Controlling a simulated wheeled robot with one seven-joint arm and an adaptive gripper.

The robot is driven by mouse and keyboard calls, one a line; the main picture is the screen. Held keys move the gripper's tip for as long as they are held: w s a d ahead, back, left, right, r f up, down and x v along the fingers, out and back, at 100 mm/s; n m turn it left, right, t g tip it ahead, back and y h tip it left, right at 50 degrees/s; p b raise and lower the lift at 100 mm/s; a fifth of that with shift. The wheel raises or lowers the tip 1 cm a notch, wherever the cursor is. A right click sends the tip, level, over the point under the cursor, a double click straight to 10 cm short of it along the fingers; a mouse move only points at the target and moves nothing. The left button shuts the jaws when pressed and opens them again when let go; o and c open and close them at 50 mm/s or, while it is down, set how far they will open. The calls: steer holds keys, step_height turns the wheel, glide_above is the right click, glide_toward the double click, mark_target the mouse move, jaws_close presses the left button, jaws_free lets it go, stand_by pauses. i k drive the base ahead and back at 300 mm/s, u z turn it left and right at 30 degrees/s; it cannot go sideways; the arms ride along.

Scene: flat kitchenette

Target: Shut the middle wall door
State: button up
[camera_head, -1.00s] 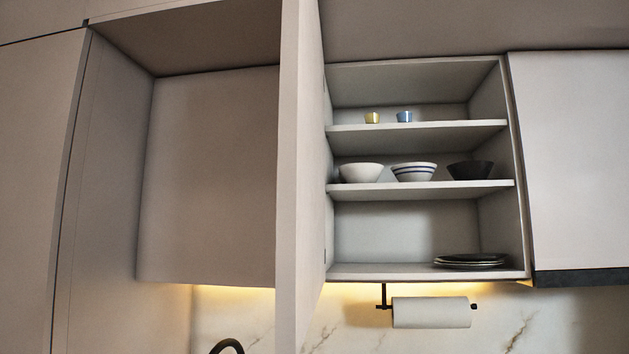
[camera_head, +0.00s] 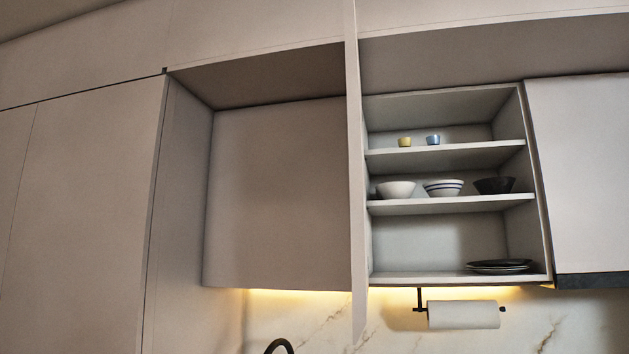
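The middle wall door (camera_head: 356,180) stands open, seen nearly edge-on as a tall thin panel jutting toward me. It hangs at the left side of the open wall cabinet (camera_head: 456,208), whose shelves are exposed. The cabinet holds small yellow and blue cups (camera_head: 419,141) on top, several bowls (camera_head: 445,188) in the middle and dark plates (camera_head: 498,267) at the bottom. My gripper does not show in this view.
A closed cabinet front (camera_head: 255,195) is left of the door, and another (camera_head: 580,175) is on the right. A tall cabinet (camera_head: 85,220) stands far left. A paper roll (camera_head: 463,315) hangs below, and a dark faucet (camera_head: 279,346) shows at the bottom edge.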

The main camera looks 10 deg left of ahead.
mark_target(360, 265)
steer(key=u, duration=1.4)
steer(key=i, duration=1.15)
steer(key=z, duration=1.45)
